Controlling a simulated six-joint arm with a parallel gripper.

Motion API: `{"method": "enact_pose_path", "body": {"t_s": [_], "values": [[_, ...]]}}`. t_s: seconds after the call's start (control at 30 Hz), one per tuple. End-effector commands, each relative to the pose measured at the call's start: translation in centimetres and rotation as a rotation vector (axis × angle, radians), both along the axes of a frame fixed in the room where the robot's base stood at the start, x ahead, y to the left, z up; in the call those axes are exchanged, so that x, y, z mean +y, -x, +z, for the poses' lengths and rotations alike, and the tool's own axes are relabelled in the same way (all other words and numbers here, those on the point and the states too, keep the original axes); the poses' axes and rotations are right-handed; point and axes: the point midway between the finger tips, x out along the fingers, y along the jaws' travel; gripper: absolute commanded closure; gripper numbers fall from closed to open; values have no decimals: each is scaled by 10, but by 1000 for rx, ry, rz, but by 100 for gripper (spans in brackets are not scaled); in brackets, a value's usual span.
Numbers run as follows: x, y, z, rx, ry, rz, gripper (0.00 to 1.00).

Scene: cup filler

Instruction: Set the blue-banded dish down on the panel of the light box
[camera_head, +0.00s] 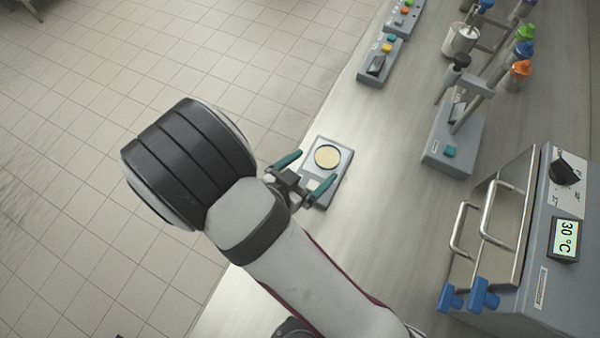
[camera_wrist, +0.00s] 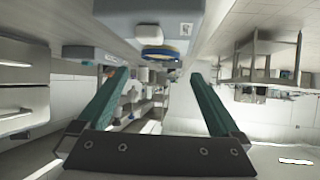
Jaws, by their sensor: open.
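The light box (camera_head: 341,179) is a small grey box on the bench, and it also shows upside down at the top of the wrist view (camera_wrist: 115,17). The dish (camera_head: 327,156) is round with a cream-yellow face and appears to rest on top of the box. In the wrist view the dish (camera_wrist: 160,53) shows a blue band, edge-on against the box. My gripper (camera_head: 317,167) is open with its two teal fingers apart and nothing between them. The dish lies just beyond the fingertips in the wrist view (camera_wrist: 158,78). The panel under the dish is mostly hidden.
A grey switch box (camera_head: 378,62) stands farther back along the bench edge. To the right are a stand with a teal button (camera_head: 449,151), several colored-cap bottles (camera_head: 519,70), and a bath reading 30 °C (camera_head: 566,240) with blue-ended handles. Bench around the light box is clear.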

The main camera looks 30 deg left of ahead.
Motion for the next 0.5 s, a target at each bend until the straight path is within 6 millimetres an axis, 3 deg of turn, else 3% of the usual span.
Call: {"method": "enact_pose_path", "body": {"t_s": [0.1, 0.23, 0.4, 0.5], "values": [[7, 27, 15, -1, -3, 5, 0], [10, 46, 26, 0, -2, 2, 0], [10, 53, 29, 0, 0, 0, 0], [15, 45, 29, 46, -61, -11, 0]]}}
